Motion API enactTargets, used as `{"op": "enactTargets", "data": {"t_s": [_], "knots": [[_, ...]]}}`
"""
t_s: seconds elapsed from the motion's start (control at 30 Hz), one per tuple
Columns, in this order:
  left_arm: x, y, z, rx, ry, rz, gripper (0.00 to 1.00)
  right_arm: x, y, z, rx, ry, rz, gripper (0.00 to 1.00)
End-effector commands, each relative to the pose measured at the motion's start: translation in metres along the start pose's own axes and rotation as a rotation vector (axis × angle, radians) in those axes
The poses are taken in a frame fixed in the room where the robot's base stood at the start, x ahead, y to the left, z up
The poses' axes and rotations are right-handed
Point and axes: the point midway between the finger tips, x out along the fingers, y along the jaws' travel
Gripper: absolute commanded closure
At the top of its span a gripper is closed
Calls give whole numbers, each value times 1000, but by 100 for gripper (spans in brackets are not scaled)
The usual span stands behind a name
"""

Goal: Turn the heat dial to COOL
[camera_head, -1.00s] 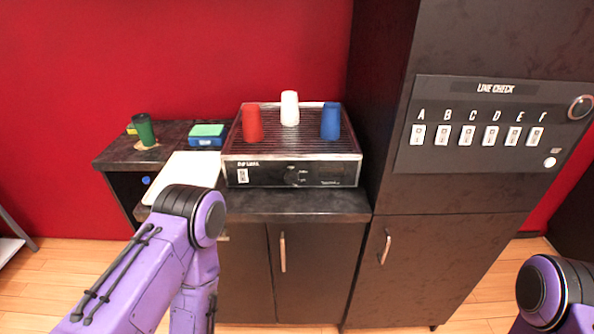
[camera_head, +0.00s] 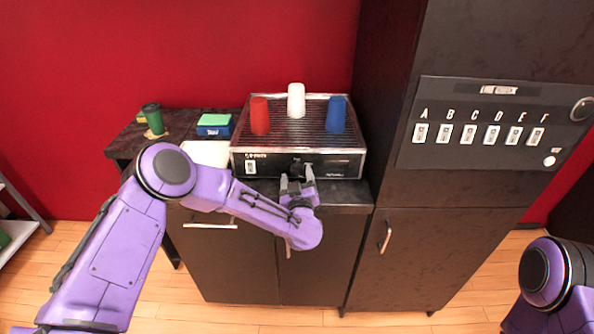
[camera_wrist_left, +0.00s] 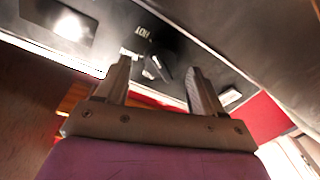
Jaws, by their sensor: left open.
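In the left wrist view the dial (camera_wrist_left: 164,77) shows between the open fingers (camera_wrist_left: 158,68), in a tilted picture. Small white lettering sits beside it, but I cannot surely read the setting. I cannot tell whether a finger touches the dial. My right gripper is out of view; only part of that arm shows.
Red (camera_head: 260,116), white (camera_head: 296,101) and blue (camera_head: 336,114) cups stand on the machine's ribbed top. A green cup (camera_head: 153,119) and a blue-green block (camera_head: 214,125) are on the left counter. A tall dark cabinet (camera_head: 395,120) with a switch panel (camera_head: 490,125) stands close on the right.

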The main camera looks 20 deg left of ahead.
Motion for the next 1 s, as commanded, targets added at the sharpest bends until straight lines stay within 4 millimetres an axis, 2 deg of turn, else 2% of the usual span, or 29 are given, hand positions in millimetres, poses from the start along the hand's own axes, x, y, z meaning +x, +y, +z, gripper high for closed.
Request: {"op": "enactTargets", "data": {"t_s": [0.13, 0.4, 0.57, 0.6, 1.0], "knots": [[14, 0, 0, 0, -1, -1, 32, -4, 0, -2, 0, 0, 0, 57], [16, -1, 1, 1, -2, 0, 32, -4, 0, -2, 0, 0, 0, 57], [16, 0, 1, 1, -2, 0, 84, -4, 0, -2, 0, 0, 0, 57], [16, -1, 1, 1, -2, 0, 88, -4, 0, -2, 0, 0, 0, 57], [16, -2, 2, -69, -7, -2, 87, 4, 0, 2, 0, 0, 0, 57]]}}
